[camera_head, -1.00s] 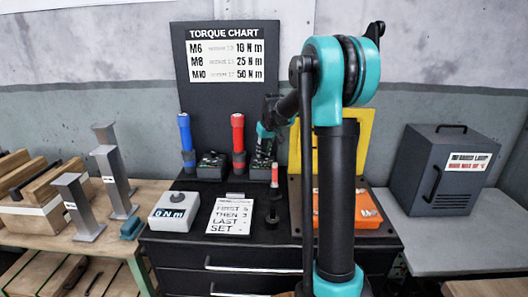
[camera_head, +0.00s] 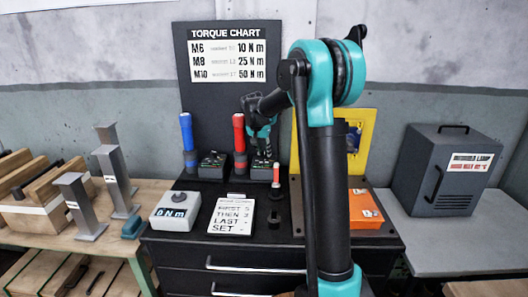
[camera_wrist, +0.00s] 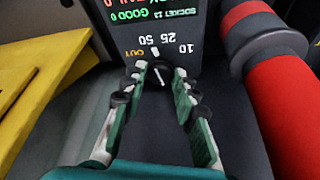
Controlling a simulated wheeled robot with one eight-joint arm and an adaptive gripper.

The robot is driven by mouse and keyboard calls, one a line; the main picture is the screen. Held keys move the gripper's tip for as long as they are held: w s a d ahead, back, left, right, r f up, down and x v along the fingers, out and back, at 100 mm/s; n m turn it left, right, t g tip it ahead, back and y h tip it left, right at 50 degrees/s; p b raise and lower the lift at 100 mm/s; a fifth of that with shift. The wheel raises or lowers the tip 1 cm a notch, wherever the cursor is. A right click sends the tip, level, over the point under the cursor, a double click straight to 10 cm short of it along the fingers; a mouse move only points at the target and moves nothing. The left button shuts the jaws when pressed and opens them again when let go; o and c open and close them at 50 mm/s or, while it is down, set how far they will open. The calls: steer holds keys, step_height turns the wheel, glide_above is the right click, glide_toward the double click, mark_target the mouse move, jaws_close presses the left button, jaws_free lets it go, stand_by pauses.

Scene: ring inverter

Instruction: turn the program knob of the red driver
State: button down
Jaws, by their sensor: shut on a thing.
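The red driver (camera_head: 239,135) stands upright in its holder on the black cabinet top. Its red body shows large at the right of the wrist view (camera_wrist: 287,105). Beside it is a dark control box (camera_head: 261,173) with a lit display. In the wrist view the box face carries upside-down marks 10, 25, 50 and OUT. My gripper (camera_wrist: 158,78) is shut on the program knob (camera_wrist: 159,73), one finger on each side; the knob has a white pointer line. In the head view my gripper (camera_head: 262,148) is above this box and hides part of it.
A blue driver (camera_head: 187,135) and its box (camera_head: 211,165) stand to the left. A small red-topped post (camera_head: 276,183) stands close in front. The yellow panel (camera_head: 357,150) and orange case (camera_head: 364,212) are right. A white display box (camera_head: 175,211) and note card (camera_head: 231,217) lie in front.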

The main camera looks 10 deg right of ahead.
steer(key=shift+m, duration=0.5)
steer(key=c, duration=1.2)
jaws_free()
steer(key=shift+r, duration=0.1)
steer(key=v, duration=1.2)
steer(key=shift+w+a, duration=0.2)
steer(key=shift+a, duration=0.05)
